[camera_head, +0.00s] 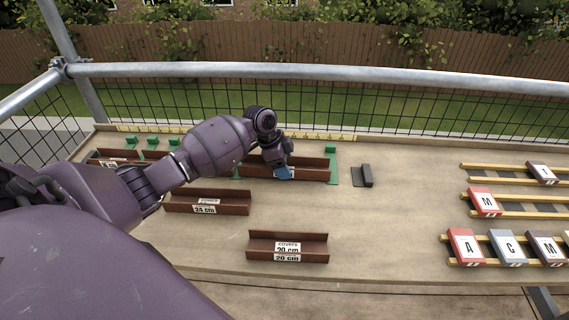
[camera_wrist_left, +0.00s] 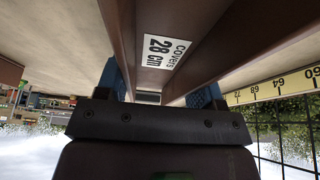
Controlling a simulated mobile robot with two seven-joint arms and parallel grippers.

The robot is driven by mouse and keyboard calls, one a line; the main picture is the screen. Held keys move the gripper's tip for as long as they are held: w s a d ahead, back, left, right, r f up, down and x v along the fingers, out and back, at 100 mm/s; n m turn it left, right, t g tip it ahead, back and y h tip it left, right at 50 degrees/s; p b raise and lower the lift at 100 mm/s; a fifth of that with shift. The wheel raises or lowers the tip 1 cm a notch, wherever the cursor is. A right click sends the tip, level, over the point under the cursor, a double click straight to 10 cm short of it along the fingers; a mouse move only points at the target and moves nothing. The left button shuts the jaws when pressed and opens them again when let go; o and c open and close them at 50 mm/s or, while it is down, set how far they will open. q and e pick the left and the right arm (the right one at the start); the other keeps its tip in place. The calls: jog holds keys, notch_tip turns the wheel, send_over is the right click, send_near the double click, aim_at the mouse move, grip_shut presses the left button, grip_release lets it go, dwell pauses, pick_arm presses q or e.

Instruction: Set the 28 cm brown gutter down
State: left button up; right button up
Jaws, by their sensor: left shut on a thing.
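The 28 cm brown gutter (camera_head: 308,167) is at the back of the table, long side running left to right, beside green brackets. Its "covers 28 cm" label shows large in the left wrist view (camera_wrist_left: 163,52). My left gripper (camera_head: 283,172) is shut on the gutter, with blue fingertips at its walls. Whether the gutter's underside touches the board or brackets is hidden from view. My right gripper is not in view.
A 24 cm gutter (camera_head: 207,203) and a 20 cm gutter (camera_head: 288,247) lie nearer the front. Another brown gutter (camera_head: 110,156) is at the back left, partly behind my arm. A dark grey block (camera_head: 362,176) stands just right. Lettered tiles on yellow rails (camera_head: 484,203) are at right. A yellow measuring strip (camera_head: 340,136) runs along the back.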

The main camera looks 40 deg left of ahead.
pick_arm(q)
jog(key=shift+f, duration=0.15)
jog(key=o, duration=1)
jog(key=shift+r, duration=0.5)
jog(key=p+v, duration=0.2)
jog(key=v, duration=0.9)
jog(key=shift+s+a+r, duration=0.1)
jog(key=shift+r, duration=0.2)
